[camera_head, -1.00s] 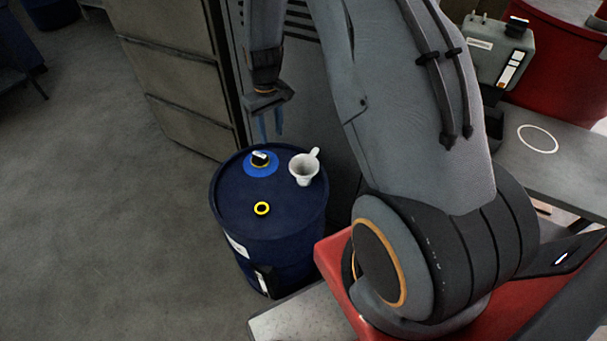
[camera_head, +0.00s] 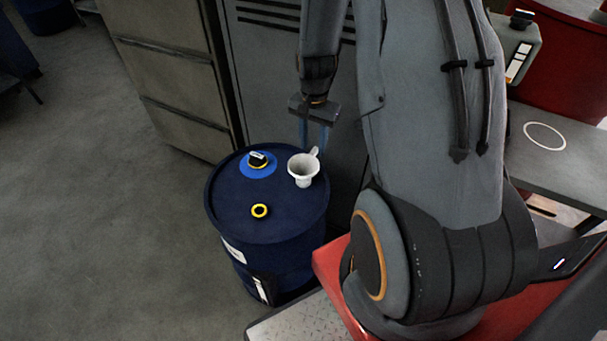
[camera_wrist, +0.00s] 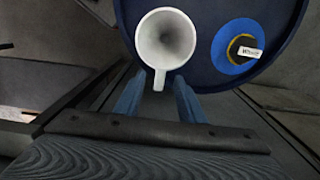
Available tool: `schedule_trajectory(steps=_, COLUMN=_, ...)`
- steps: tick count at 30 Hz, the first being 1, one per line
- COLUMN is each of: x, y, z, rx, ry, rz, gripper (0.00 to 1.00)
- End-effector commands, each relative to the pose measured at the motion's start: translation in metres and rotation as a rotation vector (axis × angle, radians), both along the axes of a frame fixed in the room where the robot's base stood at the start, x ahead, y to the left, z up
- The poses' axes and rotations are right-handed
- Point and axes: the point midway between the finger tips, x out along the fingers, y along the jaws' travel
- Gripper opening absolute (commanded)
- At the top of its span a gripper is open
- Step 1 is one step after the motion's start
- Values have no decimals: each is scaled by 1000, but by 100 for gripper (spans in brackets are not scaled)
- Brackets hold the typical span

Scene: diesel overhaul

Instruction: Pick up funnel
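The white funnel (camera_head: 303,170) stands on top of the dark blue drum (camera_head: 238,205), near its right rim, with its handle toward my gripper. My gripper (camera_head: 314,146) is just behind the funnel, pointing down, with its blue fingers apart. In the wrist view the funnel (camera_wrist: 165,40) shows its round mouth, and its handle points toward the gap between the fingers. My open gripper (camera_wrist: 157,90) holds nothing there. Whether the fingertips are level with the handle is hard to tell.
A black-and-yellow cap on a blue disc (camera_head: 258,164) and a yellow ring (camera_head: 260,211) are also on the drum. A grey cabinet (camera_head: 265,75) stands close behind. A grey table (camera_head: 560,165) is at the right.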

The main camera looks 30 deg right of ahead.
Motion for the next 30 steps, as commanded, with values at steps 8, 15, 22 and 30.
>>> schedule_trajectory(steps=8, x=-1, y=0, z=-36, rx=1, ry=3, rz=1, gripper=36)
schedule_trajectory(steps=15, x=0, y=0, z=-45, rx=0, ry=0, rz=1, gripper=36)
schedule_trajectory(steps=22, x=0, y=0, z=-44, rx=0, ry=0, rz=2, gripper=19)
schedule_trajectory(steps=30, x=0, y=0, z=-44, rx=0, ry=0, rz=2, gripper=0)
